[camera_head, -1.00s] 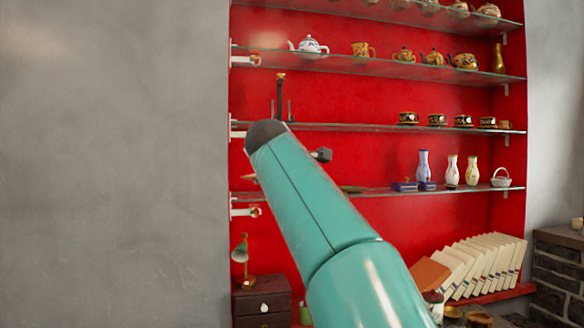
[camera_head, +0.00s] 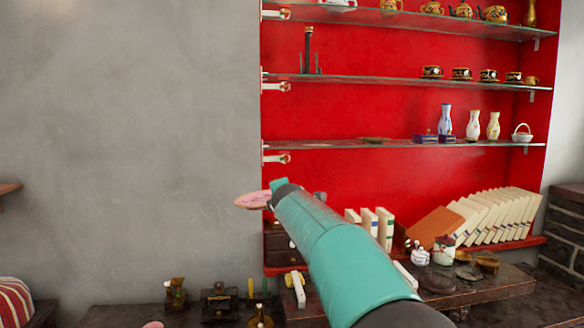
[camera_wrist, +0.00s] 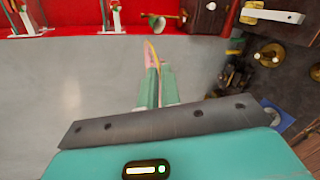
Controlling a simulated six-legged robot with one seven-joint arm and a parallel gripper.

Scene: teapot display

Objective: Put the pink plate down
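The pink plate (camera_head: 254,200) shows left of the end of my arm in the head view, held out in the air before the grey wall. Part of it is hidden behind my arm. In the wrist view the plate (camera_wrist: 151,55) appears almost edge-on, gripped between the two teal fingers. My gripper (camera_wrist: 157,76) is shut on it. In the head view my gripper (camera_head: 279,184) is mostly hidden by my arm, with only a teal tip showing.
Glass shelves (camera_head: 400,144) with teapots, cups and vases line the red alcove on the right. Several small ornaments, including a dark pot (camera_head: 220,300), stand low in front. The grey wall (camera_head: 130,130) is bare.

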